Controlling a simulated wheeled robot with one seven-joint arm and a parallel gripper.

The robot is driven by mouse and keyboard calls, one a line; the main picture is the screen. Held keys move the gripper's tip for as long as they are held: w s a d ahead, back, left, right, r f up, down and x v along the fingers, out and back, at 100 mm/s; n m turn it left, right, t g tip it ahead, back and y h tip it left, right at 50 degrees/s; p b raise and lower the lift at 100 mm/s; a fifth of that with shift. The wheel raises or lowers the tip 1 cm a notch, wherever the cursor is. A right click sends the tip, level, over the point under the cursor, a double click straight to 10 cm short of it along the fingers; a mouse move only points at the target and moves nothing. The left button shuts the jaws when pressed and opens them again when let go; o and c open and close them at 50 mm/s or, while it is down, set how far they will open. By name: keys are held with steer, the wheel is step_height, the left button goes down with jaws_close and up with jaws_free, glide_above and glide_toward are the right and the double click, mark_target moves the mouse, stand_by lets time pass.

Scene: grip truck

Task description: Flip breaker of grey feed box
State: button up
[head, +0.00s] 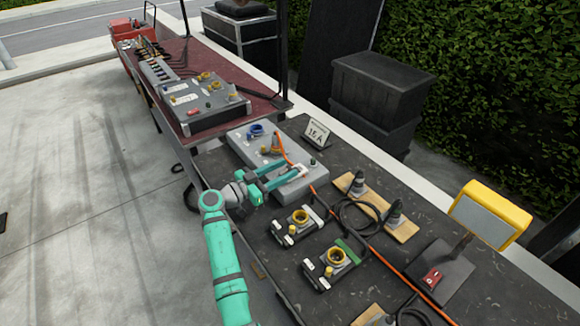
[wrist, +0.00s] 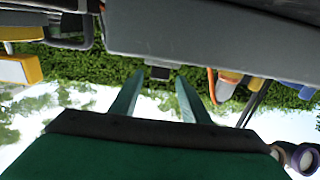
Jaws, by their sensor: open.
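The grey feed box (head: 240,149) lies on the dark table, with a blue socket (head: 257,130) and an orange plug on top. My gripper (head: 293,167) reaches over the box's near side toward its right end, with teal fingers apart and nothing held. In the wrist view, which looks upside down, the box (wrist: 210,35) fills the top. A small black block (wrist: 160,73), perhaps the breaker lever, juts from its edge in line with the gap between the fingertips (wrist: 160,84). Contact cannot be told. A small black knob (head: 313,162) shows just beyond the fingers in the head view.
An orange cable (head: 318,203) runs from the box along the table. Two socket units (head: 297,222) (head: 331,264) and a wooden board with plugs (head: 398,222) lie nearby. A label card (head: 316,133) stands behind. A yellow lamp (head: 490,212) is at right.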

mark_target(289, 167)
steer(key=shift+x, duration=1.5)
steer(key=shift+s, duration=0.1)
steer(key=c, duration=1.1)
steer(key=shift+o, duration=0.2)
steer(key=shift+w+d+r+g+y, duration=0.1)
steer(key=shift+w+d+g+y, duration=0.15)
steer(key=shift+g+y, duration=0.35)
steer(key=shift+w+d+r+g+y, duration=0.15)
steer(key=shift+d+g+y, duration=0.2)
steer(key=shift+y, duration=0.35)
steer(key=shift+w+d+f+g+y, duration=0.1)
steer(key=shift+d+g+y, duration=0.05)
steer(key=shift+g+y, duration=0.35)
steer(key=shift+w+d+g+y, duration=0.15)
steer(key=shift+g+y, duration=0.1)
steer(key=shift+y, duration=0.35)
steer(key=o, duration=1.1)
steer(key=shift+c, duration=0.2)
steer(key=shift+s+a, duration=0.1)
steer(key=shift+a, duration=0.05)
